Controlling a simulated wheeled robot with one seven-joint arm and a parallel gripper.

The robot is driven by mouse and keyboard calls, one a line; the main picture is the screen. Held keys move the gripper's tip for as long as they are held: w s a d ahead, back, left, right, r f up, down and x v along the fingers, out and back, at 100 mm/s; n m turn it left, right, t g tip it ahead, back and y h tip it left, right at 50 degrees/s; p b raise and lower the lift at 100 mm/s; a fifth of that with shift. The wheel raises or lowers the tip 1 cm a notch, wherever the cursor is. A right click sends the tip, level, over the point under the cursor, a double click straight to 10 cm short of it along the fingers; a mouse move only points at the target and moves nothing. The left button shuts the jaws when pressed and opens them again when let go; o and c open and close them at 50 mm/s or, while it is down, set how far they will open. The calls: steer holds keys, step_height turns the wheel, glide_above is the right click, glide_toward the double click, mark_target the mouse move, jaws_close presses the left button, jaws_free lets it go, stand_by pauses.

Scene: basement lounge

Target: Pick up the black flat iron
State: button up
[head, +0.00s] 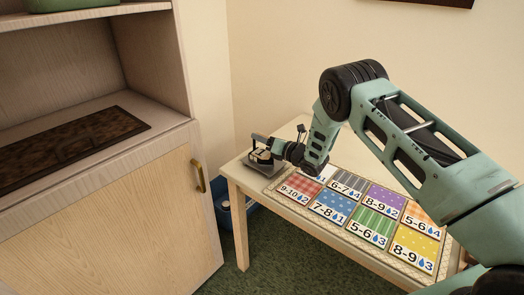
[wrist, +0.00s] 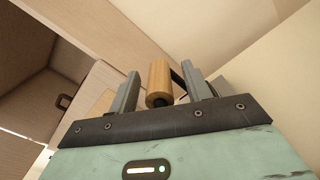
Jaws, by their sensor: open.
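My gripper (wrist: 163,92) is open in the wrist view, with one grey finger on each side of a wooden cylindrical handle (wrist: 158,80). A dark bar shows just behind the handle; it looks like part of the black flat iron. Gaps show between handle and fingers. In the head view my gripper (head: 262,147) is low over the far left corner of the table. A dark grey flat shape (head: 268,164) with a pale piece above it lies there, partly hidden by my gripper; I take it to be the iron, but it is small.
The light wooden table (head: 240,181) carries a mat with several colourful numbered cards (head: 329,207) right of my gripper. A wooden cabinet (head: 120,220) with a brass handle stands to the left. A blue bin (head: 226,211) is on the green floor between them. Walls stand behind the table.

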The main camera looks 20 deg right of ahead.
steer(key=shift+w+a, duration=0.2)
steer(key=shift+w, duration=0.05)
jaws_close()
steer(key=shift+f, duration=0.1)
stand_by(1.2)
